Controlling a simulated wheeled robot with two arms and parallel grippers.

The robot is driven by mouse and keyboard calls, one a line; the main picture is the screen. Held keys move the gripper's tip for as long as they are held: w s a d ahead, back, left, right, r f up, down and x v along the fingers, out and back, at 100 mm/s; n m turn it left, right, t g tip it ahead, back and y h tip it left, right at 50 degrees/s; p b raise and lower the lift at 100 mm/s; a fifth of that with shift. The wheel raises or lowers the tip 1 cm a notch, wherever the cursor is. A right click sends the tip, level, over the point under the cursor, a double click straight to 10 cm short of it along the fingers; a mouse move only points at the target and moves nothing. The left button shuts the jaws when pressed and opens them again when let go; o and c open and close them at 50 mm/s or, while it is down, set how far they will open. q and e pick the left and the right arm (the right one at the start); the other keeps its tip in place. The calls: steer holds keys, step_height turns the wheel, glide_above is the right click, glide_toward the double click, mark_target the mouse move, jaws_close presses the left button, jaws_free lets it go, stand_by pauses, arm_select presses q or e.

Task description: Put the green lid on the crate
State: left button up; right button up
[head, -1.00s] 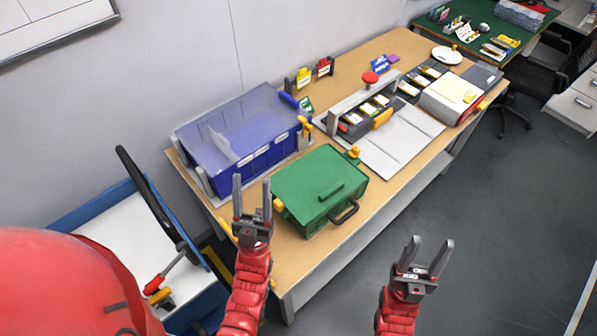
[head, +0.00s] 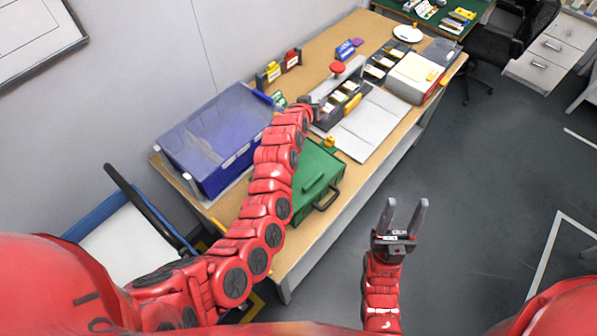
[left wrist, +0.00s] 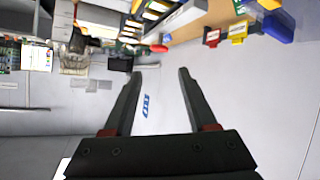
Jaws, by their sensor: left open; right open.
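The green lid (head: 318,172) with its bar handle lies on top of the green crate (head: 322,212) on the wooden table; I see no clear gap between them. The crate has a dark front handle and a yellow latch. My left arm crosses in front of its left part and hides it. My left gripper (head: 309,103) is beyond the crate near the card holder, small and partly hidden; in the left wrist view its fingers (left wrist: 158,75) are open and empty. My right gripper (head: 403,208) is open and empty, right of the table over the floor.
A blue bin (head: 215,140) stands behind the crate at the left. A grey card holder (head: 343,100), white sheets (head: 372,125) and a white box (head: 415,78) occupy the table to the right. Red and yellow holders (head: 291,59) stand near the wall.

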arm_select(q)
steer(key=s+d+r+m+g, duration=0.1)
steer(key=s+d+m+g, duration=0.2)
steer(key=s+d+g, duration=0.15)
steer(key=m+g+y+b, duration=0.4)
steer(key=g+b, duration=0.4)
glide_above(313, 180)
steer(key=f, duration=0.5)
steer(key=shift+s+d+f, duration=0.2)
steer(key=shift+d+f, duration=0.05)
steer(key=shift+f, duration=0.05)
steer(key=shift+d+f+p, duration=0.1)
steer(key=shift+f+p, duration=0.2)
step_height(313, 180, down, 3)
steer(key=shift+r, duration=0.15)
steer(key=shift+a+f+p, duration=0.25)
steer(key=shift+f+p, duration=0.05)
steer(key=shift+p, duration=0.15)
step_height(313, 180, down, 4)
steer(key=p, duration=0.3)
steer(key=shift+w+a+f, duration=0.15)
steer(key=shift+f, duration=0.3)
jaws_close()
